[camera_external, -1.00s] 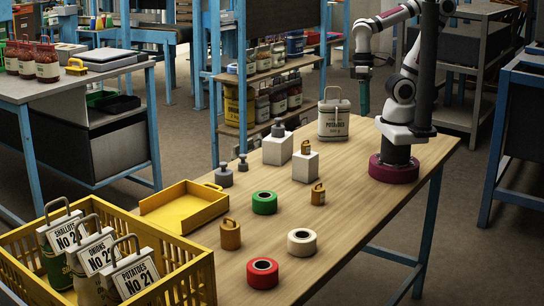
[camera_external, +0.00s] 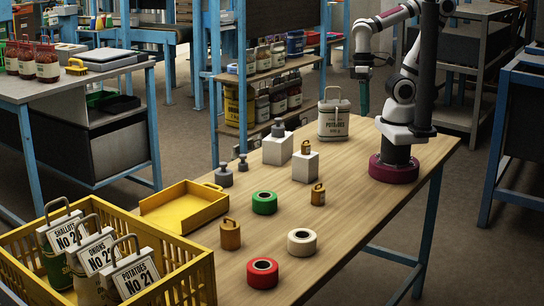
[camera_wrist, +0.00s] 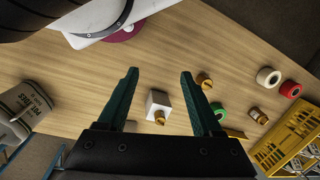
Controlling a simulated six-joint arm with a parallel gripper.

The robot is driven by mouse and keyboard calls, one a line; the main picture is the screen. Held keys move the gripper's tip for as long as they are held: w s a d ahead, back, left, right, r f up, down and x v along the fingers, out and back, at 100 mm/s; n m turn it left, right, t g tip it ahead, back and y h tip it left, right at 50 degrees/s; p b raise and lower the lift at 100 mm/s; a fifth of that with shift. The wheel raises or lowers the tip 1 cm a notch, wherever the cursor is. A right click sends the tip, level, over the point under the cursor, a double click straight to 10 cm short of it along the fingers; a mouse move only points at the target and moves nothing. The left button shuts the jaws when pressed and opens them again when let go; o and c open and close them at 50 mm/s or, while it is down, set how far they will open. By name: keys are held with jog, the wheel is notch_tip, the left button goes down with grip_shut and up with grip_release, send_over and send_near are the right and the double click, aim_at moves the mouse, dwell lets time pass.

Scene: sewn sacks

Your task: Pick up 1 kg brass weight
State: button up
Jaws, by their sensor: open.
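Three brass weights with ring handles stand in view, and I cannot read any mass marking on them. The largest brass weight (camera_external: 230,235) stands on the table near the yellow tray. A medium brass weight (camera_external: 318,195) stands between the tape rolls and the white blocks. The smallest brass weight (camera_external: 306,147) sits on a white block (camera_external: 306,168). In the wrist view the small one (camera_wrist: 160,117) shows between my fingers, with the medium one (camera_wrist: 204,80) and the largest (camera_wrist: 258,116) to the right. My gripper (camera_wrist: 159,72) is open and empty, above the table; its green fingers (camera_external: 363,106) point down.
Grey weights (camera_external: 223,176) stand near the yellow tray (camera_external: 185,222); another tops a second white block (camera_external: 277,152). Green (camera_external: 264,203), white (camera_external: 302,242) and red (camera_external: 262,273) tape rolls lie about. A potato sack (camera_external: 333,121) stands behind; a yellow crate (camera_external: 185,278) holds labelled sacks.

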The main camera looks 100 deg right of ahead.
aim_at(230, 232)
dwell(0.3)
jog(key=o, duration=0.5)
